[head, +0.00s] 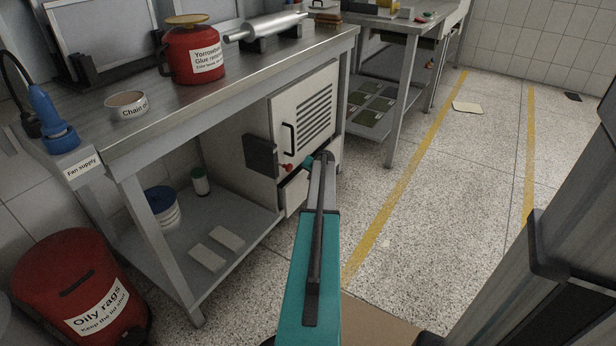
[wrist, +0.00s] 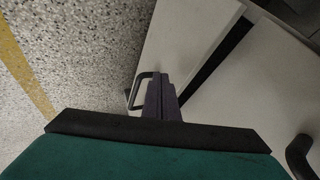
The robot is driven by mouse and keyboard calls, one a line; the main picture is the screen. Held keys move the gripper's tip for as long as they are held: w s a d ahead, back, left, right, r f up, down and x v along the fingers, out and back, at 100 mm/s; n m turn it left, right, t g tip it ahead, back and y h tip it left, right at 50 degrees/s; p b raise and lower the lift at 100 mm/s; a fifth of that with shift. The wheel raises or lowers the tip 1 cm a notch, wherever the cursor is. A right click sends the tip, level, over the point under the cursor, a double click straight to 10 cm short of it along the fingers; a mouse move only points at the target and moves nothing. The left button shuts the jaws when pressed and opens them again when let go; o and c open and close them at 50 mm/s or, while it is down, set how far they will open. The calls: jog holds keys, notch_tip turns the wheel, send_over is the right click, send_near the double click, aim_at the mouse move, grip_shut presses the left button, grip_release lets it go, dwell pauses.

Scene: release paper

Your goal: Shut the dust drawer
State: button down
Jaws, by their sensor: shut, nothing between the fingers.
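The dust drawer (head: 292,193) is the light-coloured drawer low in the cabinet under the bench, below the louvred door. It appears partly out, with a dark gap along its top. In the wrist view its pale front (wrist: 185,42) carries a dark U-shaped handle (wrist: 138,90). A dark gap separates it from the door panel. My gripper (wrist: 160,88) is shut and empty, its fingers beside the handle and over the drawer front; I cannot tell whether they touch. In the head view my arm hides the fingertips and part of the drawer.
The louvred door (head: 305,110) above has a black handle (head: 289,139); a dark box and red knob sit left of it. The bench (head: 130,140) overhangs the cabinet. A red oily-rags bin (head: 70,285) stands at left.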

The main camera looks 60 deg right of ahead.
jog(key=s+p+v, duration=0.1)
jog(key=p+v, duration=0.1)
jog(key=v, duration=0.8)
jog(key=shift+s+p, duration=0.15)
jog(key=shift+p, duration=0.25)
jog(key=c, duration=2.5)
grip_release()
